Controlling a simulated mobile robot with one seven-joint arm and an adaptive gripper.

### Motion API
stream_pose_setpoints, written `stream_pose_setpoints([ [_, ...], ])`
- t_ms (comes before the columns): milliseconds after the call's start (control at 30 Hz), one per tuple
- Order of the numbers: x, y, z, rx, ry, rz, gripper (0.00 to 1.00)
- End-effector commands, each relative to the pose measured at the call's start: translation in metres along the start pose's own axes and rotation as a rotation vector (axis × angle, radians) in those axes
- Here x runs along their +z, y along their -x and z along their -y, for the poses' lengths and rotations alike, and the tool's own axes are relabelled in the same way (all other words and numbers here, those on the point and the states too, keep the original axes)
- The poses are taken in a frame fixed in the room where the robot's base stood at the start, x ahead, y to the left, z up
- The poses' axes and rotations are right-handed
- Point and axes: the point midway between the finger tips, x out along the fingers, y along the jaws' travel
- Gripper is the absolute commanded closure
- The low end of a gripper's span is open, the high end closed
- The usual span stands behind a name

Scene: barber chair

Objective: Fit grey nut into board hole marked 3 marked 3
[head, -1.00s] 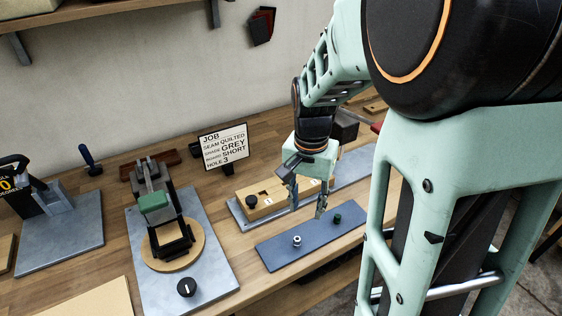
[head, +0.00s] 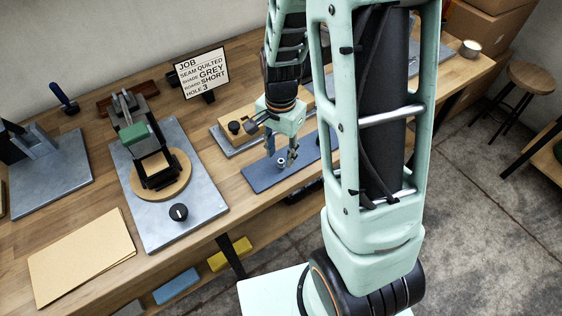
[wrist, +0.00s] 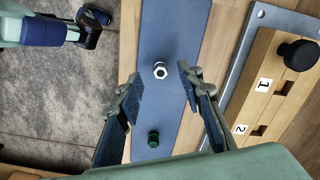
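The grey nut (wrist: 160,70) sits on the blue mat (wrist: 176,25), pale with a dark centre; it also shows in the head view (head: 281,163). My gripper (wrist: 158,79) is open and empty above the mat, its fingers on either side of the nut in the wrist view, with no clear contact. A dark green nut (wrist: 153,138) lies on the same mat, nearer the gripper's base in that view. The wooden board (wrist: 262,97) beside the mat shows square holes marked 1 and 2 and a black knob (wrist: 299,55). The hole marked 3 is not in view.
My arm hides much of the board in the head view.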

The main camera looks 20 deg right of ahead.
Motion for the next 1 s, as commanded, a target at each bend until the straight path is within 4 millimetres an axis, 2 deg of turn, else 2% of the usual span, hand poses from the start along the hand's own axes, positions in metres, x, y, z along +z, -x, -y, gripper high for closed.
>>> stream_pose_setpoints([
  [200,-0.001,-0.025,0.0,0.002,0.002,0.001,0.66],
  [533,-0.002,-0.028,0.0,0.0,0.002,0.0,0.67],
  [833,-0.002,-0.028,0.0,0.0,0.002,0.0,1.0],
  [1000,-0.002,-0.028,0.0,0.0,0.002,-0.001,1.0],
])
